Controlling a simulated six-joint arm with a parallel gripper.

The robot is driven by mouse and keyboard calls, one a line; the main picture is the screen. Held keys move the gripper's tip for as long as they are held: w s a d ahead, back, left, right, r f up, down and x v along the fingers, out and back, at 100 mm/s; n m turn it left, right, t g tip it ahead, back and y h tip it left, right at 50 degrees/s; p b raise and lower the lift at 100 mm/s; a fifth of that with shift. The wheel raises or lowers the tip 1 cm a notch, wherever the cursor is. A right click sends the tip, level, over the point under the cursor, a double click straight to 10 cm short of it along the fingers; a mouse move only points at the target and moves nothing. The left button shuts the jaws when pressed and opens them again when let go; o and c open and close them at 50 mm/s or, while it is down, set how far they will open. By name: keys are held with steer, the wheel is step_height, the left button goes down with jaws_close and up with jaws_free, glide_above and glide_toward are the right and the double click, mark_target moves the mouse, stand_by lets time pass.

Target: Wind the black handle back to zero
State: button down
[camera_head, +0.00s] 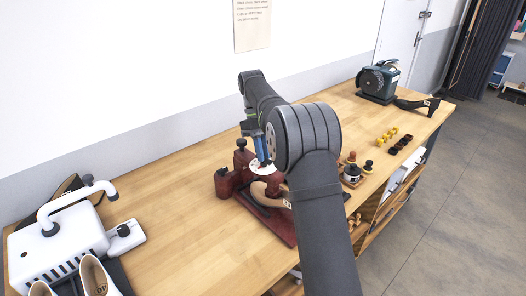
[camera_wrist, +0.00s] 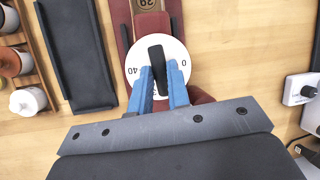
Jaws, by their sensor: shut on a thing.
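The black handle (camera_wrist: 157,55) sits across a white dial (camera_wrist: 176,50) in the wrist view. It stands nearly upright in the picture, leaning slightly, with its upper end away from my gripper. The dial shows 40 at left and 0 at right; the marks nearest my gripper are partly hidden. My gripper (camera_wrist: 160,80) has its two blue fingers on either side of the handle, shut on it. The dial belongs to a dark red stand (camera_head: 230,182), which holds a tan shoe form. In the head view my gripper (camera_head: 260,150) is over the dial (camera_head: 261,169); the handle cannot be made out there.
A white machine (camera_head: 60,245) with a curved arm and a pair of pale shoes (camera_head: 95,272) are at front left. Bottles (camera_head: 352,170), small yellow items (camera_head: 387,138) and dark blocks lie to the right. A dark machine (camera_head: 379,80) stands at the far end. Bare tabletop lies left of the stand.

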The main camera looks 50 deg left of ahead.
steer(key=c, duration=1.4)
jaws_free()
steer(key=shift+o, duration=0.2)
